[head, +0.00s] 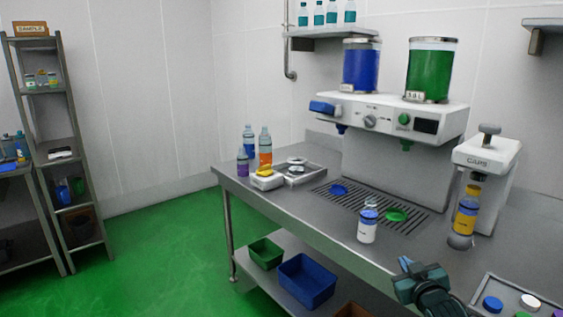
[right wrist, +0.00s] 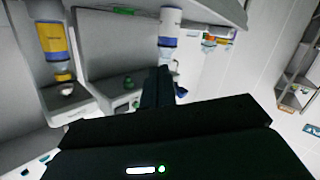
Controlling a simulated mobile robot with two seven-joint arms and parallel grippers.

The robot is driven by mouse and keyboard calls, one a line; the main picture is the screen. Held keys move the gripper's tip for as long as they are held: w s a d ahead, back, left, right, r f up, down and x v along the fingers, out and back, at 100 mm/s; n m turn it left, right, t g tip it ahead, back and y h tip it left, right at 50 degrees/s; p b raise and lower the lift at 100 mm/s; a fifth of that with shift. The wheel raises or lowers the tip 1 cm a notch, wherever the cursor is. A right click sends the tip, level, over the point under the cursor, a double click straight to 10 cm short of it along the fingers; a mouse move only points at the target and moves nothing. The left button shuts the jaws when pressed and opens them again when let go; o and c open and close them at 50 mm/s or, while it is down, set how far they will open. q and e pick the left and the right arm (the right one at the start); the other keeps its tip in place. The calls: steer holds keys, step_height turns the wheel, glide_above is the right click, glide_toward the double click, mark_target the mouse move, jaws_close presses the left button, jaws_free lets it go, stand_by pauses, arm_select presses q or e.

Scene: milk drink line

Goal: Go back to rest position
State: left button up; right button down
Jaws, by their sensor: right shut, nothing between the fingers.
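My right gripper (head: 422,279) is shut and empty near the front edge of the steel counter (head: 330,225), at the bottom right of the head view. Its closed dark fingers also show in the right wrist view (right wrist: 158,88). A white-labelled bottle with a blue band (head: 367,230) stands upright on the counter in front of the drip grate, apart from the gripper. That bottle shows beyond the fingertips in the right wrist view (right wrist: 170,25). My left gripper is not in view.
A capping machine (head: 487,158) holds a yellow-labelled bottle (head: 465,217). A dispenser (head: 385,118) with blue and green tanks stands behind the grate. A tray of caps (head: 480,292) lies at bottom right. Blue (head: 306,282) and green (head: 265,253) bins sit below. Green floor is clear at left.

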steer(key=s+a+f+g+y, duration=0.1)
steer(key=s+a+f+g, duration=0.1)
steer(key=s+a+f, duration=0.45)
steer(key=s+a+f+g+y, duration=0.15)
steer(key=s+a+f, duration=0.25)
steer(key=s+f, duration=0.55)
steer(key=s+a+g, duration=0.1)
steer(key=s+a, duration=0.1)
steer(key=s, duration=0.7)
steer(key=s+a+y, duration=0.1)
steer(key=s+a, duration=0.2)
steer(key=s, duration=0.6)
steer(key=shift+a+f+g, duration=0.35)
steer(key=shift+y, duration=0.25)
